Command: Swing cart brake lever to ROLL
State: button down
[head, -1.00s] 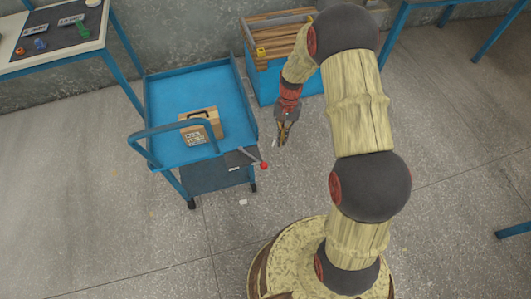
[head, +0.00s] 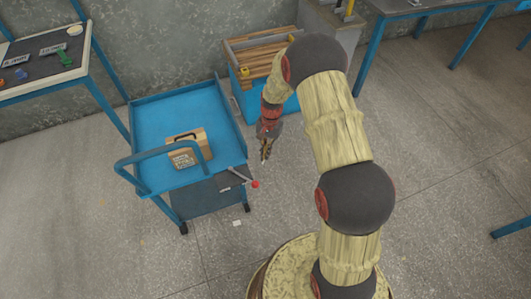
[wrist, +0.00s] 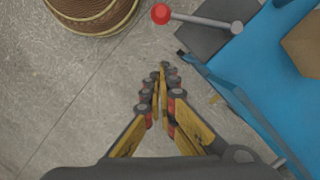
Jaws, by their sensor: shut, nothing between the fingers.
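The blue cart (head: 140,118) stands left of my arm in the head view. Its brake lever is a grey rod with a red ball knob (head: 255,184), on a dark plate at the cart's near right corner. In the wrist view the rod (wrist: 200,21) runs left from its pivot, and the red knob (wrist: 161,14) is at the top. My gripper (head: 265,157) is shut and empty beside the cart's right side, beyond the knob. In the wrist view my gripper (wrist: 163,70) points down over the floor, apart from the lever. Any ROLL marking is too small to read.
A wooden case (head: 202,141) lies on the cart's tray. A blue crate with wooden slats (head: 289,106) stands behind my gripper. A table (head: 60,78) is at the left.

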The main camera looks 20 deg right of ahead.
aim_at(245, 178)
jog(key=s+a+f+b, duration=0.2)
jog(key=s+a+f, duration=0.1)
jog(key=f, duration=0.3)
jog(key=shift+s+a+b, duration=0.35)
jog(key=shift+s+b, duration=0.05)
jog(key=shift+f, duration=0.1)
jog(key=shift+s+a+m+p, duration=0.2)
jog(key=shift+s+m+p, duration=0.1)
jog(key=shift+s+p, duration=0.05)
